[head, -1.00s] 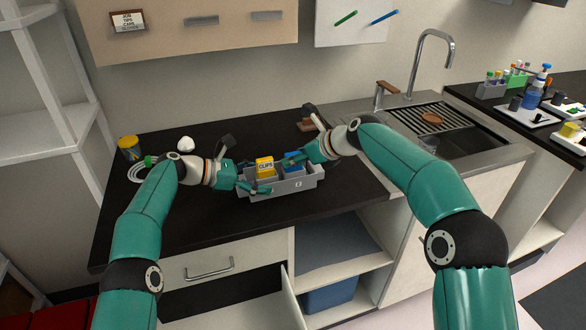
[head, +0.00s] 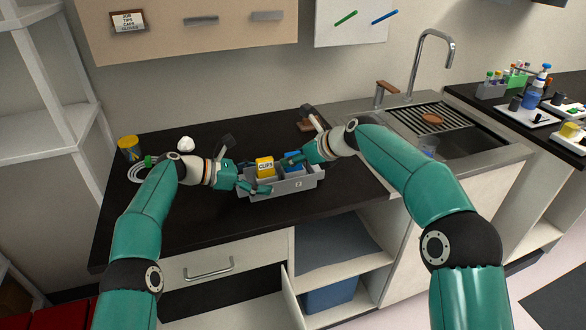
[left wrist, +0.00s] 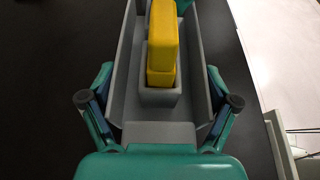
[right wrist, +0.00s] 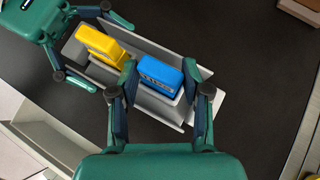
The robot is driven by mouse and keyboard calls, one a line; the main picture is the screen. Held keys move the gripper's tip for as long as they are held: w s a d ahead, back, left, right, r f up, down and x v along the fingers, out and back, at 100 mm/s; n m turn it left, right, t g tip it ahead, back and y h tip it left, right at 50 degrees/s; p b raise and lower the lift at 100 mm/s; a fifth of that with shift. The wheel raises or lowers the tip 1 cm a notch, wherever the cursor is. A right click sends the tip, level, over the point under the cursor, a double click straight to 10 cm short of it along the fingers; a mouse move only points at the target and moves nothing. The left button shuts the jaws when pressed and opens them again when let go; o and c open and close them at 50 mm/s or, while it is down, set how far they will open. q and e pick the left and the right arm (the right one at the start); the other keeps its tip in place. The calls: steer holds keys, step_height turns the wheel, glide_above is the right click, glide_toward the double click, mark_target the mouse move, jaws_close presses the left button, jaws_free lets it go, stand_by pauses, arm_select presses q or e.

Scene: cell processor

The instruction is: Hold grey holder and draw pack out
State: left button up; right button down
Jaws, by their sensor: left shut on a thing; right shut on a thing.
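The grey holder (head: 308,184) is a long open tray on the dark counter, and it also shows in the right wrist view (right wrist: 208,110). A yellow pack marked CLIPS (head: 264,166) stands in its left part. A blue pack (right wrist: 160,75) stands to the right of the yellow one, partly hidden in the head view by my right gripper. My left gripper (head: 246,180) is shut on the holder's left end, one finger along each long side. My right gripper (head: 292,160) is shut on the blue pack, a finger at each end. The blue pack still appears low, within the tray.
A yellow-and-dark can (head: 130,148), a coiled white cable (head: 143,170) and a small white object (head: 185,144) lie at the counter's left. A brown block (head: 306,125) is behind my right gripper. The sink (head: 470,142) is at right. The front counter is clear.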

arm_select(q)
steer(key=shift+f, duration=0.15)
arm_select(e)
steer(key=shift+r, duration=0.25)
steer(key=shift+r, duration=0.3)
steer(key=shift+r, duration=2.55)
arm_select(q)
steer(key=o, duration=1.6)
